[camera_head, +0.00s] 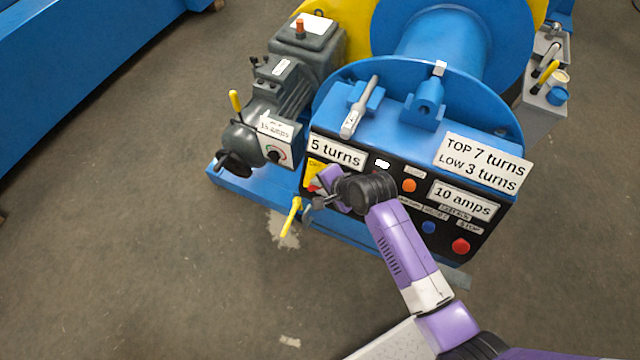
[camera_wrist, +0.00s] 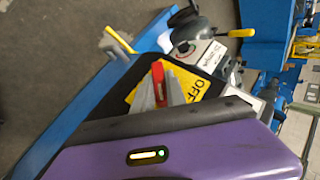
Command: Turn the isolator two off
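A yellow plate (camera_head: 316,170) with a red handle (camera_head: 313,188) sits at the left end of the black control panel in the head view. No "isolator two" marking is readable. In the wrist view the plate (camera_wrist: 186,86) reads "OFF", and the red handle (camera_wrist: 158,74) sticks up from it. My gripper (camera_head: 316,196) is at this plate and partly covers it in the head view. In the wrist view my gripper's grey fingers (camera_wrist: 158,92) stand on either side of the red handle. Whether they press on it cannot be made out.
The panel also carries an orange button (camera_head: 409,186), a blue button (camera_head: 428,227) and a red button (camera_head: 460,246). A yellow-handled lever (camera_head: 290,218) juts out just left of my gripper. A grey motor (camera_head: 270,115) stands behind at left. The floor at left is clear.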

